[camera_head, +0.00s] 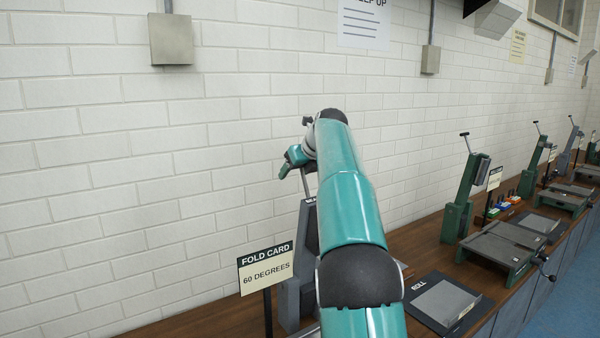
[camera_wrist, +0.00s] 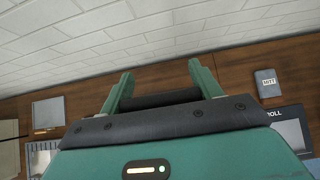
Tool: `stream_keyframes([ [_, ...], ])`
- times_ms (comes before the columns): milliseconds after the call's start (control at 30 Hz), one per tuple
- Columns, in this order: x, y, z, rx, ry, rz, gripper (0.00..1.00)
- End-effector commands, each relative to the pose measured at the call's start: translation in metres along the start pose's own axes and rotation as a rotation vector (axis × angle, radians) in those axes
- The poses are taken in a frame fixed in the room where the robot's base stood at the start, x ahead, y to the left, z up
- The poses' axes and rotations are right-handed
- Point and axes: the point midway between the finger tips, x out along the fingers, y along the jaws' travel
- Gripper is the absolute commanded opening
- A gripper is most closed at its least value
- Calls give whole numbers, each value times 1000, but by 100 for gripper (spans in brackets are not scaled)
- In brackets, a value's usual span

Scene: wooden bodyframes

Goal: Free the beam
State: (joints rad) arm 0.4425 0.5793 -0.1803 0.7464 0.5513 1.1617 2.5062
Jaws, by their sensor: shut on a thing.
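My gripper (camera_head: 292,162) is at the far end of my teal arm, high beside the wall, and is shut on a dark handle bar. In the wrist view the dark bar (camera_wrist: 165,98) lies crosswise between the two green fingers of my gripper (camera_wrist: 160,72). In the head view a thin metal lever (camera_head: 305,184) runs down from my gripper to a dark grey upright (camera_head: 307,230), which has a partly hidden label starting "BEA". My arm hides most of that machine, and the beam itself cannot be made out.
A sign reading "FOLD CARD 60 DEGREES" (camera_head: 266,268) stands on the wooden bench (camera_head: 215,318) before the upright. A black tray marked "ROLL" (camera_head: 443,302) lies right of my arm. Green machines with levers (camera_head: 462,205) stand farther right. A brick wall (camera_head: 120,180) is close behind.

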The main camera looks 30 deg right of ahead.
Motion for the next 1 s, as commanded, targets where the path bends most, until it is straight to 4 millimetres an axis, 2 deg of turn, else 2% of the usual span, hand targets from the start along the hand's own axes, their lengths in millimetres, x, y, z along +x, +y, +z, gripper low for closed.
stream_keyframes([
  [33, 8, 1, -4, 3, 13, 8, 23],
  [467, 12, 1, -3, 5, 18, 10, 23],
  [500, 12, 1, -3, 5, 18, 10, 67],
  [600, 11, 1, -1, 4, 15, 8, 85],
  [867, 8, 0, 1, 2, 9, 4, 85],
  [1000, -1, 0, 2, 2, 6, 2, 85],
])
